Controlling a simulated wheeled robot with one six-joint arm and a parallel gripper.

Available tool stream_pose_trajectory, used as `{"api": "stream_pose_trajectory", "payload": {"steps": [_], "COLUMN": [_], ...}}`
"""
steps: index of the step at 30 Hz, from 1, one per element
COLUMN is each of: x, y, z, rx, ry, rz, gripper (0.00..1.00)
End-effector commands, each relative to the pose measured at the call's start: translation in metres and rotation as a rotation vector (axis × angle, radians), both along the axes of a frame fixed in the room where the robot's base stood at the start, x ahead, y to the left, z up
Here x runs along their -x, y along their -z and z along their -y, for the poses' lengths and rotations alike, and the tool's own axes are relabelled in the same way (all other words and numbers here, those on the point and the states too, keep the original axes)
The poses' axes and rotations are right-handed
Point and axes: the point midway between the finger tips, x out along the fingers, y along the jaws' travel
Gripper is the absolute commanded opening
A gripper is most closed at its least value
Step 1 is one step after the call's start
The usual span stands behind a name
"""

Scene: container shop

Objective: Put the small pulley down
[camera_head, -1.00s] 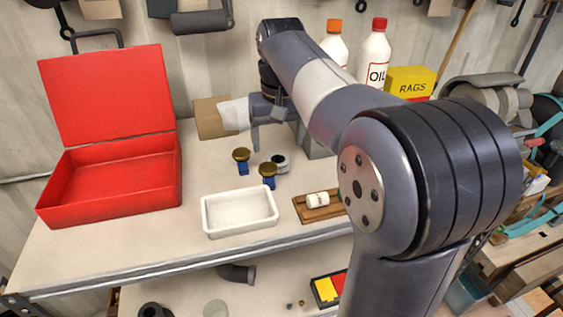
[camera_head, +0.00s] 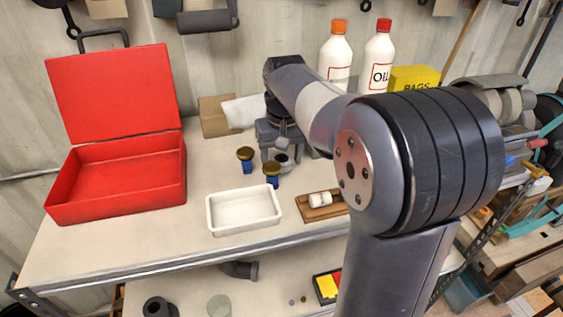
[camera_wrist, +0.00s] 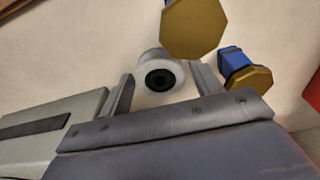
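The small pulley (camera_head: 284,164), a pale ring with a dark centre, rests on the workbench (camera_head: 140,235), just behind two blue pieces with brass tops. It also shows in the wrist view (camera_wrist: 160,60). My gripper (camera_wrist: 161,73) has one finger on each side of it, with visible gaps, so it looks open and not clamped on the pulley. In the head view my gripper (camera_head: 279,150) is low over the bench behind the pulley and partly overlaps it. Finger height above the bench is hard to tell.
Two brass-topped blue pieces (camera_head: 246,160) (camera_head: 272,174) stand close to the pulley. A white tray (camera_head: 210,222) and a wooden board with a white cylinder (camera_head: 321,199) lie in front. A red open toolbox (camera_head: 120,195) is left. Bottles (camera_head: 336,62) stand behind my arm.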

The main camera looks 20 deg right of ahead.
Motion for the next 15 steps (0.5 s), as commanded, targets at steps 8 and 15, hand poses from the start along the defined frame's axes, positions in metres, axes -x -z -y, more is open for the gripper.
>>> {"api": "stream_pose_trajectory", "payload": {"steps": [8, 15], "x": [0.0, 0.0], "y": [-0.0003, -0.0006], "z": [0.0, 0.0], "rx": [0.0, 0.0], "ry": [0.0, 0.0], "rz": [0.0, 0.001], "gripper": [0.38, 0.21]}}
